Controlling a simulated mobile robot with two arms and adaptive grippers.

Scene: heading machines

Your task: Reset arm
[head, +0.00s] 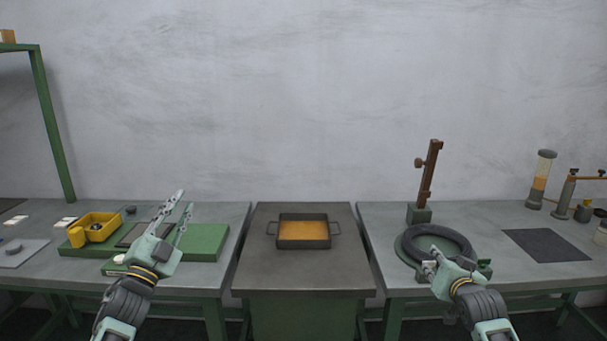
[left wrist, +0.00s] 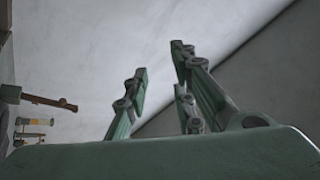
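My left gripper (head: 181,212) is raised over the left bench in the head view, fingers pointing up and apart. The left wrist view also shows the left gripper (left wrist: 158,62) with a gap between its fingers and nothing between them. My right gripper (head: 432,261) is in front of the dark ring (head: 465,243) on the right bench. Its fingers are small and foreshortened, so I cannot tell whether they are open. I cannot tell whether it touches the ring.
A dark tray with an orange inside (head: 303,243) sits on the middle table (head: 262,278). A yellow bin (head: 82,236) and green board (head: 207,243) are on the left bench. A brown upright stand (head: 429,178), black mat (head: 546,245) and cylinders (head: 541,178) are on the right bench.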

